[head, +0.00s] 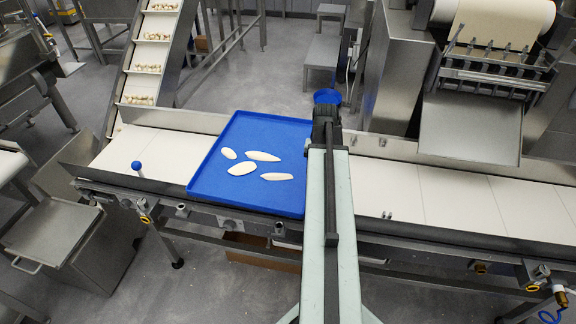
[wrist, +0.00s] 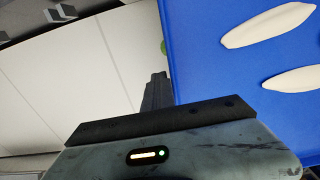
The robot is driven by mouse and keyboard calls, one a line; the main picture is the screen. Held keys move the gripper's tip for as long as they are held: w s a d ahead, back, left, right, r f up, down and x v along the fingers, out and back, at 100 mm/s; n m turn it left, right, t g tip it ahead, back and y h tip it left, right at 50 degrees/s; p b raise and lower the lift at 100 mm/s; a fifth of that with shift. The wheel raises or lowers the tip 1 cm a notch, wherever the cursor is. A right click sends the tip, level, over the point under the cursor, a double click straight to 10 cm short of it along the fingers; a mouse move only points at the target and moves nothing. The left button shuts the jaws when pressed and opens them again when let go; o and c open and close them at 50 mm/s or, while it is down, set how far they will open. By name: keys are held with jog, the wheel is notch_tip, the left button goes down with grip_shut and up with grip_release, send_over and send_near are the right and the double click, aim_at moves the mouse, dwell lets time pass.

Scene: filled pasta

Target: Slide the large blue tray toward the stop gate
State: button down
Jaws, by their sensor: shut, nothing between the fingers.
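The large blue tray (head: 222,180) lies flat on the white conveyor belt, with several pale dough pieces on it. In the wrist view the tray (wrist: 210,70) fills the upper right. My gripper (head: 326,112) is at the tray's right side in the head view, above the belt. In the wrist view its fingers (wrist: 156,88) are together, with nothing held, close beside the tray's edge. I cannot tell whether they touch it. My arm hides part of the tray's right edge. I cannot make out for certain which part is the stop gate.
A blue-knobbed lever (head: 136,166) stands at the belt's front edge, left of the tray. An inclined conveyor (head: 148,55) meets the line behind left; a steel machine (head: 470,130) stands behind right.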

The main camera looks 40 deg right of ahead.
aim_at(277, 168)
jog(key=shift+w+a, duration=1.7)
jog(key=shift+w, duration=0.65)
jog(key=shift+w+a, duration=1.65)
jog(key=shift+w, duration=0.65)
jog(key=shift+w+a, duration=1.7)
jog(key=shift+w, duration=0.65)
jog(key=shift+s+d, duration=0.6)
jog(key=shift+s, duration=0.25)
notch_tip(277, 168, up, 9)
jog(key=p, duration=0.9)
